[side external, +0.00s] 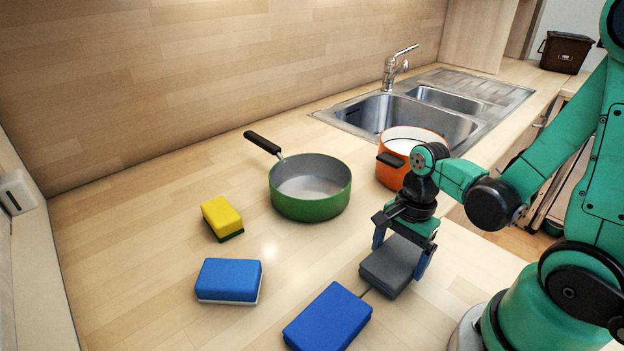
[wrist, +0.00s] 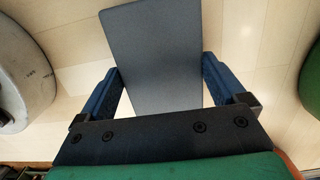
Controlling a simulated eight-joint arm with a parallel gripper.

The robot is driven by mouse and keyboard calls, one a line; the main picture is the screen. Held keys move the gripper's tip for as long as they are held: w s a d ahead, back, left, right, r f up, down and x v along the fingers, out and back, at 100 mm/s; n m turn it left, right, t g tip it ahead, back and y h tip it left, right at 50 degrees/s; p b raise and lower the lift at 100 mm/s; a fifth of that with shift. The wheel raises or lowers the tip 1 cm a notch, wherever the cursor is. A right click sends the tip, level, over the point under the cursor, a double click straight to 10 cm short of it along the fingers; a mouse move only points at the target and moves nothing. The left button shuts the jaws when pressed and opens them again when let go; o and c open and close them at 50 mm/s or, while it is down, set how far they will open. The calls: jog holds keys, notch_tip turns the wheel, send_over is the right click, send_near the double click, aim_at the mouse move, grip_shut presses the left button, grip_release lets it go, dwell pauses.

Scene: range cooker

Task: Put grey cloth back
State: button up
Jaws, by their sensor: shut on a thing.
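The grey cloth (side external: 391,265) is a dark grey, folded block shape low over the wooden counter at the front right. It also shows in the wrist view (wrist: 155,55) as a flat grey slab between the fingers. My gripper (side external: 402,262) points down with its blue fingers on either side of the cloth and is shut on it. In the wrist view my gripper (wrist: 160,95) has a finger at each side of the near part of the cloth. I cannot tell whether the cloth's underside touches the counter.
A blue cloth (side external: 328,318) lies just left of the grey one. A blue sponge (side external: 229,281) and a yellow sponge (side external: 222,218) lie further left. A green pan (side external: 310,190) and an orange pot (side external: 402,158) stand behind, before the sink (side external: 425,118). The counter's left rear is clear.

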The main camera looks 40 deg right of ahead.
jog(key=o, duration=0.8)
jog(key=shift+r, duration=0.15)
notch_tip(320, 180, up, 12)
jog(key=d+f, duration=0.1)
jog(key=n+t+h, duration=0.2)
jog(key=n+t, duration=0.4)
jog(key=n, duration=1)
send_over(384, 248)
jog(key=w+a, duration=0.3)
jog(key=shift+w+r+n+t+y, duration=0.3)
jog(key=shift+r+n+t, duration=0.25)
jog(key=shift+n, duration=0.45)
jog(key=shift+f, duration=0.1)
